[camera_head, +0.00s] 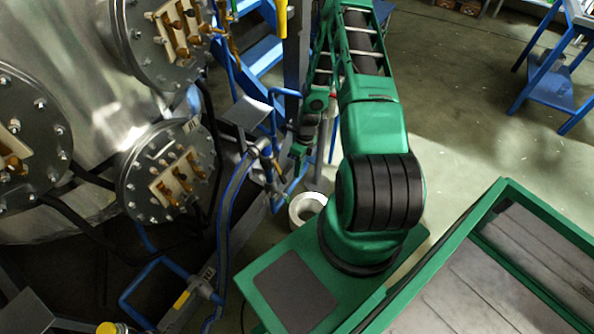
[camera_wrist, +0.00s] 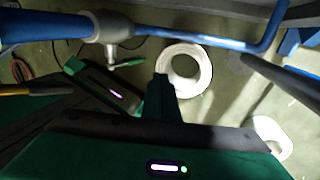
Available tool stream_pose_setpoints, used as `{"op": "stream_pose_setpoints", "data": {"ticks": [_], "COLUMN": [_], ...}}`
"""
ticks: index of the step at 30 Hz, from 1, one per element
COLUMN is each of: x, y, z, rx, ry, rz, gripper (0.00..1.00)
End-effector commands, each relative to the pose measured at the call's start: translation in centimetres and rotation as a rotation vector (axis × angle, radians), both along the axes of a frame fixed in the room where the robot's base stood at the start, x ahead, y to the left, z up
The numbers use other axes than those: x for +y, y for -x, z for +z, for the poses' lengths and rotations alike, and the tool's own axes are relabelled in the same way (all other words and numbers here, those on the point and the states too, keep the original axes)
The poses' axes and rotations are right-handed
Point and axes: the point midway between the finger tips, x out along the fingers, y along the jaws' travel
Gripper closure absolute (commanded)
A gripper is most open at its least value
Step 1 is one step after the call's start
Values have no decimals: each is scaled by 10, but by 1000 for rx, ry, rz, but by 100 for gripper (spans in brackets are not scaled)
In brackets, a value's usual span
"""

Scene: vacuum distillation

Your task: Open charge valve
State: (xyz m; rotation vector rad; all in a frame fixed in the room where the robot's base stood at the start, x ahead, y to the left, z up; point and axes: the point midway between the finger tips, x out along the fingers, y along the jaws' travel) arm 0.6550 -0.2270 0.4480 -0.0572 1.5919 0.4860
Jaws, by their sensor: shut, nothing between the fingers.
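My gripper (camera_head: 299,152) points downward beside the blue pipework, to the right of the steel vessel (camera_head: 90,130). In the wrist view its green fingers (camera_wrist: 165,92) are together with nothing between them. A blue pipe (camera_wrist: 200,38) crosses above the fingers in that view. A grey fitting (camera_wrist: 108,28) with a short stem sits on this pipe, up and left of the fingertips and apart from them. A yellow handle (camera_wrist: 25,89) shows at the left edge. I cannot tell which of these parts is the charge valve.
A white ring-shaped object (camera_head: 307,208) lies on the floor below my gripper. Flanged plates (camera_head: 165,172) stick out from the vessel at left. Blue pipes and a yellow handle (camera_head: 182,299) stand at lower left. A blue table (camera_head: 553,85) is at upper right, with open floor before it.

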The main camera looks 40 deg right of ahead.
Motion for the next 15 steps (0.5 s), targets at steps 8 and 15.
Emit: {"op": "stream_pose_setpoints", "data": {"ticks": [8, 15], "x": [14, 37], "y": [6, 14], "z": [-50, -69], "rx": [3, 2], "ry": [-2, -2], "rz": [2, 3], "gripper": [100, 100]}}
